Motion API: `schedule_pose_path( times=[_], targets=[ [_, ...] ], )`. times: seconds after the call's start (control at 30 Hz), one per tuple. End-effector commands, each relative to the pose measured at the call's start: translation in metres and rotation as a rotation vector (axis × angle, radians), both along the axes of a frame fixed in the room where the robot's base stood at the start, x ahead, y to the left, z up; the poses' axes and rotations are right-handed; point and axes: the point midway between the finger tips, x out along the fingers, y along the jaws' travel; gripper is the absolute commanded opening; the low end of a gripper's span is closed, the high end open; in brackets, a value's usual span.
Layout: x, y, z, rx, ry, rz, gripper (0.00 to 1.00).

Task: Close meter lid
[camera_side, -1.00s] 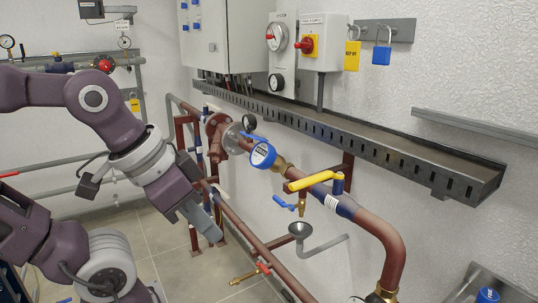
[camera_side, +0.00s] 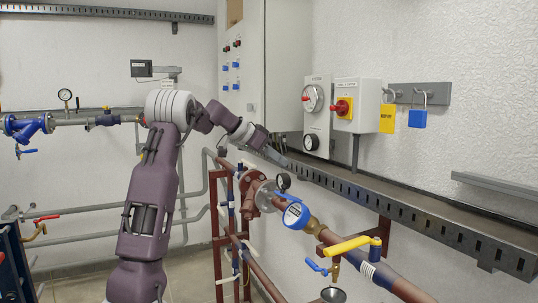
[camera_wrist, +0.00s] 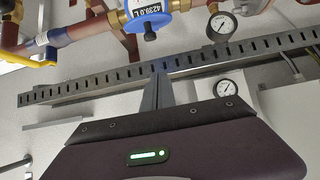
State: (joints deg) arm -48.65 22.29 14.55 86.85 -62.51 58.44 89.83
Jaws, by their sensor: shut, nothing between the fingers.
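The blue round meter (camera_side: 296,215) sits on the red-brown pipe, its white display facing out. A blue flap, which looks like its lid (camera_side: 281,196), stands out at its upper left, off the display. In the wrist view the meter (camera_wrist: 150,22) is at the top edge, upside down, with its number readout uncovered. The lid cannot be made out clearly there. My gripper (camera_side: 280,160) is above and behind the meter, near the slotted tray, apart from the meter. In the wrist view its grey fingers (camera_wrist: 158,92) are together and empty, pointing toward the meter.
The slotted cable tray (camera_side: 400,212) runs along the wall above the pipe. A pressure gauge (camera_side: 284,181) stands close beside the meter. A yellow lever handle (camera_side: 348,246) is on the pipe at right. Switch boxes (camera_side: 356,106) hang above the tray.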

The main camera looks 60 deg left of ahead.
Motion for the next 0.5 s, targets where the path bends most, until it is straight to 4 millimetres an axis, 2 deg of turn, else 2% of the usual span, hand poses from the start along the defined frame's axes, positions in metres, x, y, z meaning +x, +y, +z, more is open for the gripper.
schedule_pose_path(
  times=[0.13,0.3,0.5],
  targets=[
    [0.026,-0.001,-0.02,-0.002,0.002,-0.002,0.0],
    [0.011,-0.001,-0.044,-0.004,0.001,0.001,0.0],
    [0.007,-0.001,-0.054,-0.001,0.0,0.001,0.0]
  ],
)
